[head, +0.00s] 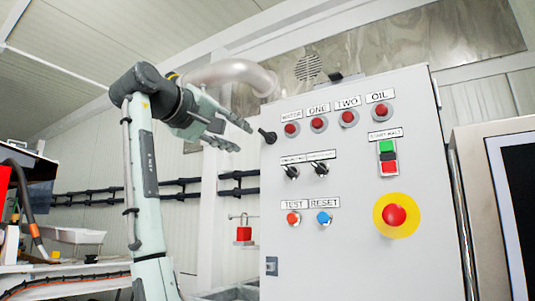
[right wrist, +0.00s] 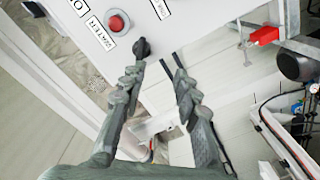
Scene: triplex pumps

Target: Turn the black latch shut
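The black latch (head: 267,136) sticks out at the upper left edge of the grey control cabinet's door (head: 340,240), tilted in the head view. My right gripper (head: 242,138) is just left of it, fingers spread and pointing towards it, with nothing between them. In the right wrist view the latch (right wrist: 142,47) lies just beyond the tip of the left-hand finger of my right gripper (right wrist: 158,70), not between the fingers. I cannot tell whether that finger touches it. My left gripper is not in view.
The door carries red lamps (head: 348,117), black selector switches (head: 320,168), a green and red start/halt switch (head: 387,157) and a red emergency button (head: 395,215) on yellow. A pipe (head: 235,72) runs above my gripper. A red padlock (head: 243,233) hangs left of the cabinet.

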